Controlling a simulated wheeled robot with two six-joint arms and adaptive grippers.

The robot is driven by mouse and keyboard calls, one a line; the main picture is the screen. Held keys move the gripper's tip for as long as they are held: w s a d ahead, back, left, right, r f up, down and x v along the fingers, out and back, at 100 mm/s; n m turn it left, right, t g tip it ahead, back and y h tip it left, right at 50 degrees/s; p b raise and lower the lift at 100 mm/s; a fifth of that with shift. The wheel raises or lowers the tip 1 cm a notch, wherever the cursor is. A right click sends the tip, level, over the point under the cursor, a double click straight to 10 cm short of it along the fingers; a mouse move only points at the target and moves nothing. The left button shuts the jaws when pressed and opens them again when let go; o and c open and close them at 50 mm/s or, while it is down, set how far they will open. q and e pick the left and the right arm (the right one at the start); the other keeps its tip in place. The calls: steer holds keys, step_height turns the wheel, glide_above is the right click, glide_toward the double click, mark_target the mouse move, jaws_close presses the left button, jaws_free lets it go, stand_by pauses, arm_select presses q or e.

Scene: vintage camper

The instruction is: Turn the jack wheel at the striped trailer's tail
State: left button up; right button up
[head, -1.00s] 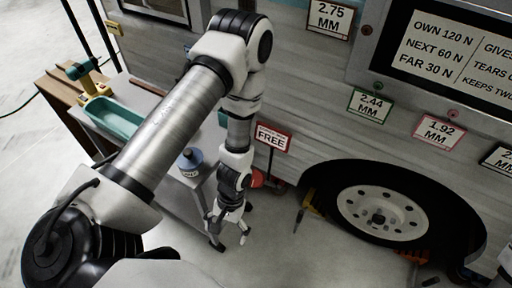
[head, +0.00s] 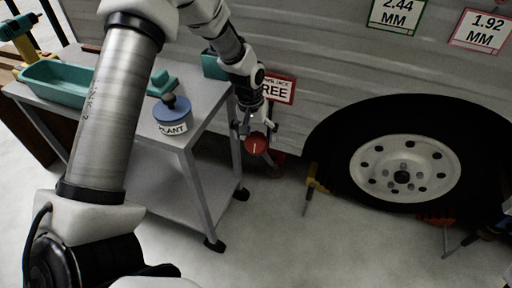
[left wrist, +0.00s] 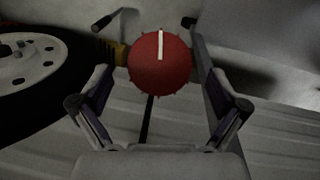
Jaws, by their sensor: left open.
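The jack wheel is a red round knob with a white stripe (head: 257,143), low beside the trailer's side and to the left of the tyre. In the left wrist view the red wheel (left wrist: 160,63) sits near the top middle, its white stripe upright. My left gripper (head: 251,128) is just above the wheel. In the left wrist view its two fingers (left wrist: 157,88) are spread, one on each side of the wheel's lower part; I cannot tell whether they touch it. A dark part at the right edge of the head view may be my right arm; its fingers are unclear.
A grey cart (head: 192,150) stands left of the wheel, holding a teal tray (head: 60,84) and a blue-lidded pot (head: 173,115). The trailer's tyre (head: 335,150) is at right. A yellow-handled piece (head: 312,184) stands between. A red-framed sign (head: 279,89) is close behind my gripper.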

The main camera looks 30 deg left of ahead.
arm_select(q)
step_height(320, 180, down, 3)
steer(key=shift+d+r+b, duration=0.1)
steer(key=shift+b, duration=0.25)
steer(key=c, duration=1.1)
steer(key=shift+r+p, duration=0.15)
steer(key=shift+p, duration=0.45)
steer(key=shift+c, duration=0.2)
steer(key=m+y+p, duration=0.1)
steer(key=p, duration=0.2)
steer(key=m+y+p, duration=0.1)
steer(key=m+p, duration=0.1)
steer(key=p, duration=0.1)
steer(key=shift+d+r+m+g, duration=0.1)
steer(key=shift+m+g, duration=0.2)
steer(key=shift+f+m+y+p, duration=0.2)
steer(key=shift+m+y+p, duration=0.25)
steer(key=shift+m, duration=0.25)
steer(key=shift+f+m+y, duration=0.1)
steer(key=shift+m+y, duration=0.45)
steer(key=shift+m, duration=0.55)
